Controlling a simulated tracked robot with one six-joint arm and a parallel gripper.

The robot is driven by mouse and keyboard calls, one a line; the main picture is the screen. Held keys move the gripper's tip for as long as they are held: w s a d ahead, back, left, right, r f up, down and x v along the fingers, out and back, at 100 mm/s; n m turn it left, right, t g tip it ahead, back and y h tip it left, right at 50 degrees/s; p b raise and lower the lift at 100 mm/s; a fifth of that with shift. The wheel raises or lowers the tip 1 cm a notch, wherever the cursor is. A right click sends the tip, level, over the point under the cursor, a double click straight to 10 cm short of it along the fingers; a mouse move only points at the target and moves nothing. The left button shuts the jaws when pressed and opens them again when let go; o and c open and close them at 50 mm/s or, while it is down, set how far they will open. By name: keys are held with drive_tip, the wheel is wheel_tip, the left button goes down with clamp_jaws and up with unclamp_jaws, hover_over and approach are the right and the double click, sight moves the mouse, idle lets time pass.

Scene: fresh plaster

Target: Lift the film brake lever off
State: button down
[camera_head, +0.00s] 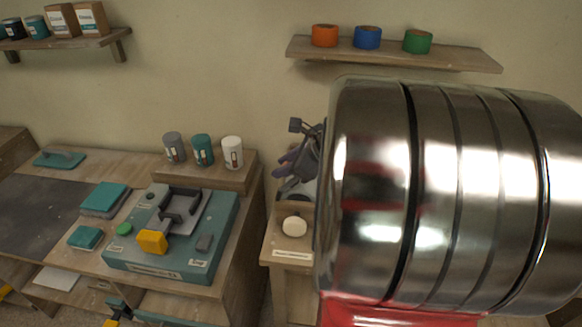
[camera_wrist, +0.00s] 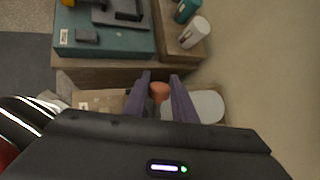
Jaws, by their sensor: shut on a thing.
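My gripper (camera_wrist: 161,94) shows in the wrist view with two purple-grey fingers on either side of a small orange-brown piece (camera_wrist: 159,91). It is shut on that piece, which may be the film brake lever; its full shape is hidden. In the head view my gripper (camera_head: 288,172) is over the narrow wooden stand (camera_head: 293,268), partly hidden behind my arm. A pale rounded thing (camera_wrist: 207,106) lies beside the fingers in the wrist view. A white knob (camera_head: 294,226) sits near the stand's front, above a label.
A teal machine (camera_head: 160,262) with a dark lever and yellow handle (camera_head: 152,242) stands on the bench at left. Several cans (camera_head: 203,150) stand behind it. A wall shelf (camera_head: 390,53) holds tape rolls. A gap separates bench and stand.

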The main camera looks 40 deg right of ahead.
drive_tip(key=shift+w+a+r+g+h, duration=0.25)
drive_tip(key=shift+w+a+g+h, duration=0.35)
drive_tip(key=shift+w+g, duration=0.2)
drive_tip(key=c, duration=1.5)
unclamp_jaws()
drive_tip(key=shift+f, duration=0.15)
drive_tip(key=shift+o, duration=0.2)
drive_tip(key=shift+s, duration=0.1)
drive_tip(key=v, duration=1.3)
drive_tip(key=shift+r, duration=0.3)
drive_tip(key=shift+n, duration=0.3)
